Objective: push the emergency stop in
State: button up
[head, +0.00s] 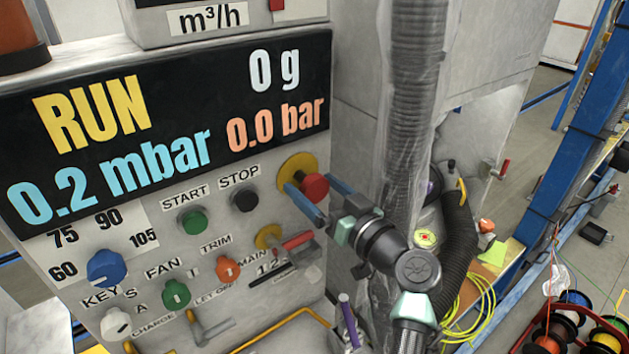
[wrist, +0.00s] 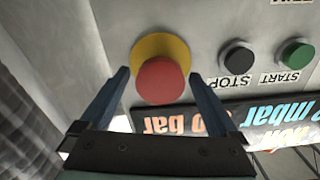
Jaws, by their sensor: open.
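The emergency stop is a red mushroom button (head: 315,187) on a round yellow plate (head: 297,170), at the right side of the grey control panel. The red button also shows in the wrist view (wrist: 160,81), with its yellow plate (wrist: 160,47) behind it. My gripper (head: 324,199) is open. Its two blue fingers stand on either side of the red button, one at each side in the wrist view (wrist: 158,78). I cannot tell whether the fingers touch the button or its plate. The red head stands out from the plate.
The black STOP button (head: 244,199) and green START button (head: 193,221) are left of the emergency stop. A red-handled main switch (head: 297,240) sits just below my gripper. A wrapped grey hose (head: 412,100) runs vertically close to my arm on the right.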

jog(key=shift+w+a, duration=0.2)
grip_shut()
dwell(0.5)
